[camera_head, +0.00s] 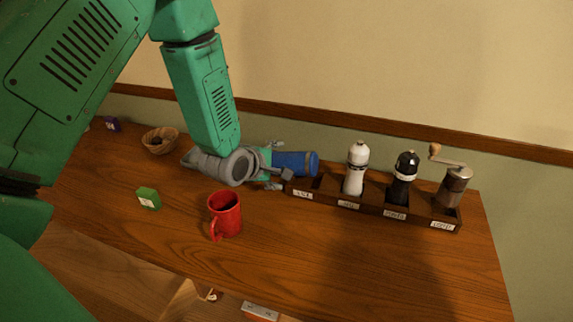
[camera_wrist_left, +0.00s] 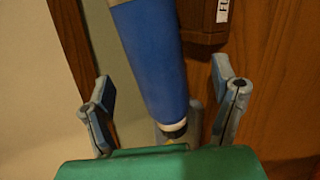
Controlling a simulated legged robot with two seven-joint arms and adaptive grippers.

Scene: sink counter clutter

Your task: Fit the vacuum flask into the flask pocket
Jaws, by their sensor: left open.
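The vacuum flask is a blue cylinder (camera_head: 296,162) that appears to lie on its side, behind the left end of the dark wooden rack. It also shows in the left wrist view (camera_wrist_left: 152,55), with a pale ring and dark tip at its near end. My left gripper (camera_head: 281,162) is open at the flask's left end. In the left wrist view its fingers (camera_wrist_left: 163,85) stand apart on either side of the flask; contact cannot be told. The flask pocket (camera_head: 322,186) is the rack's leftmost compartment and looks empty. My right gripper is not in view.
The rack holds a white mill (camera_head: 356,169), a black mill (camera_head: 402,178) and a crank grinder (camera_head: 453,183). A red mug (camera_head: 225,214), a green box (camera_head: 148,198) and a wicker basket (camera_head: 160,140) stand to the left. The counter's front right is clear. A wall runs behind.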

